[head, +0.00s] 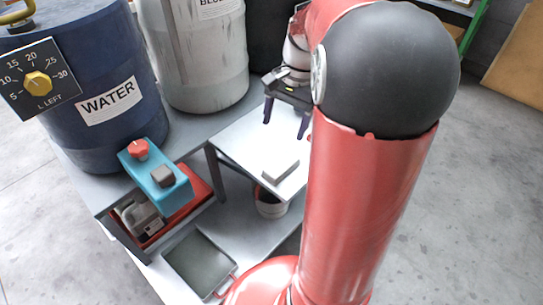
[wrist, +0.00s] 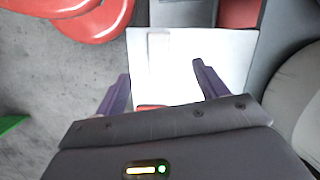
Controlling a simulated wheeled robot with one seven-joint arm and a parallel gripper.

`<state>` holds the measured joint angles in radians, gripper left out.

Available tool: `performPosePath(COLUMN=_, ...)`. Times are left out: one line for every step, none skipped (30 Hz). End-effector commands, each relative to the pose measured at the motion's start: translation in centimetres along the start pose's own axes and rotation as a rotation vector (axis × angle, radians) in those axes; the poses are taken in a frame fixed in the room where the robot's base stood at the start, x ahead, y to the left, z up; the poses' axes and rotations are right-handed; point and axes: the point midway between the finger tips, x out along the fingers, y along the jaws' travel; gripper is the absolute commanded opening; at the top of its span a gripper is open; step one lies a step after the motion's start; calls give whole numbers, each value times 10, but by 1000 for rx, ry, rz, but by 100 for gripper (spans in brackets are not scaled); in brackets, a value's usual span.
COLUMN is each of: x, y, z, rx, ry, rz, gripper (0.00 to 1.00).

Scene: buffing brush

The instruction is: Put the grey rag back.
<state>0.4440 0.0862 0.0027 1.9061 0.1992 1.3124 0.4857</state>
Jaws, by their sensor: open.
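A flat grey folded piece (head: 281,168), which looks like the grey rag, lies on the white-topped table (head: 240,146) near its front edge. In the wrist view it looks like a pale strip (wrist: 158,48) at the far side of the white top, beyond the fingertips. My gripper (head: 285,124) is open above the rear part of this table, fingers down, apart from the rag. In the wrist view my gripper (wrist: 160,72) has nothing between its fingertips. A red item (wrist: 152,106) shows below, partly hidden by the gripper body.
A blue WATER drum (head: 85,75) and a whitish drum (head: 200,50) stand at the back left. A teal box (head: 150,180) with a red knob and small grey block stands at left. A dark tray (head: 200,262) and a bucket (head: 270,203) sit lower down.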

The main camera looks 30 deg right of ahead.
Motion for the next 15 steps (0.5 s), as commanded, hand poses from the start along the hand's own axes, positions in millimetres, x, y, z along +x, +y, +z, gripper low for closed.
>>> performPosePath(x=-7, y=-1, z=27, rx=-101, ry=64, rz=-6, gripper=72)
performPosePath(x=-9, y=-1, z=40, rx=-162, ry=99, rz=-9, gripper=72)
performPosePath(x=-11, y=0, z=57, rx=-243, ry=149, rz=-12, gripper=72)
performPosePath(x=-12, y=2, z=69, rx=-304, ry=184, rz=-15, gripper=72)
performPosePath(x=-12, y=4, z=81, rx=-364, ry=220, rz=-18, gripper=72)
performPosePath(x=-12, y=7, z=96, rx=-445, ry=269, rz=-22, gripper=72)
performPosePath(x=-12, y=10, z=107, rx=-505, ry=304, rz=-26, gripper=72)
performPosePath(x=-11, y=14, z=117, rx=-564, ry=339, rz=-28, gripper=72)
performPosePath(x=-9, y=18, z=130, rx=-639, ry=383, rz=-33, gripper=72)
performPosePath(x=-8, y=22, z=138, rx=-693, ry=415, rz=-35, gripper=72)
performPosePath(x=-6, y=25, z=145, rx=-743, ry=447, rz=-38, gripper=72)
performPosePath(x=-4, y=29, z=153, rx=-804, ry=483, rz=-43, gripper=72)
performPosePath(x=-2, y=32, z=159, rx=-844, ry=508, rz=-45, gripper=72)
performPosePath(x=0, y=35, z=163, rx=-882, ry=532, rz=-47, gripper=72)
performPosePath(x=2, y=38, z=168, rx=-923, ry=558, rz=-50, gripper=72)
